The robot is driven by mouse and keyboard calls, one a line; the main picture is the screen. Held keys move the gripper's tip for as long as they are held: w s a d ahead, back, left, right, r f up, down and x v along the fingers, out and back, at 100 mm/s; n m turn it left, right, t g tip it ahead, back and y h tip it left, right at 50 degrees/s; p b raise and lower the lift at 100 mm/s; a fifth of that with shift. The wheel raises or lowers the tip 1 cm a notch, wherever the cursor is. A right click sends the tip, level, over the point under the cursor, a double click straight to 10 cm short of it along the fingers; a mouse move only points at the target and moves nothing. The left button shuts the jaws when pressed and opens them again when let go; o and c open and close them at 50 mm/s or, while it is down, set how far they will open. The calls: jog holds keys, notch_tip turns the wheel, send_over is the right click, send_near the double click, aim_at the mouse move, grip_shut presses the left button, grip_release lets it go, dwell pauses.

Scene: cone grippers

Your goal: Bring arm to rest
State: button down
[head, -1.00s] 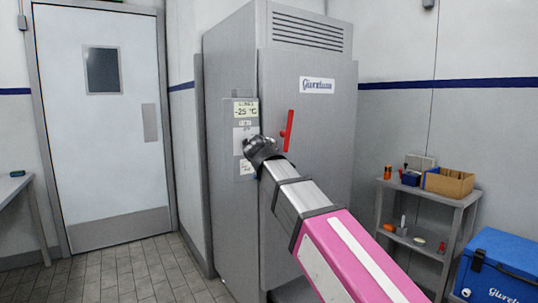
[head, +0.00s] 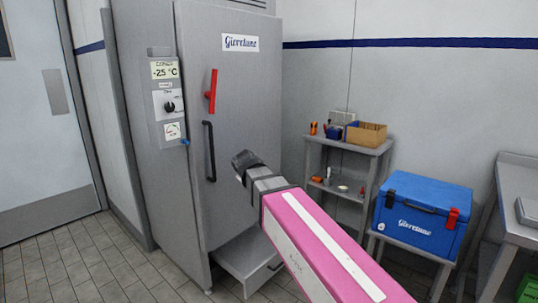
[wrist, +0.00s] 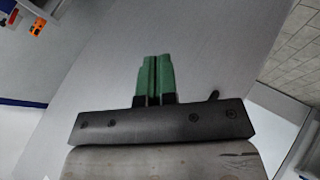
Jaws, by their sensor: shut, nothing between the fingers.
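My arm, with a pink link, reaches in from the lower right in the head view, and its dark end is in front of the lower part of a tall grey freezer (head: 245,110). My gripper (wrist: 155,60) shows in the wrist view with its two green fingers together and nothing between them. Its fingers are hidden in the head view. A grey surface fills the wrist view behind the fingers; the gap to it is hard to judge.
The freezer has a red lever (head: 211,92), a black handle (head: 210,150) and a control panel (head: 168,105). At right stand a shelf (head: 345,148) with small items, a blue cooler (head: 423,215) and a grey table (head: 519,195). Tiled floor (head: 60,265) is clear at left.

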jog(key=s+d+f+m+g, duration=0.4)
jog(key=s+d+f, duration=0.4)
jog(key=d+f, duration=0.4)
jog(key=s+d+f+m+g+y, duration=0.1)
jog(key=s+d+f+m+g, duration=0.3)
jog(key=d+f, duration=0.9)
jog(key=s+f+m, duration=0.2)
jog(key=s+f, duration=0.1)
jog(key=s, duration=0.1)
jog(key=shift+s+d+f+g, duration=0.2)
jog(key=shift+d+f+g, duration=0.1)
jog(key=shift+f+g, duration=0.1)
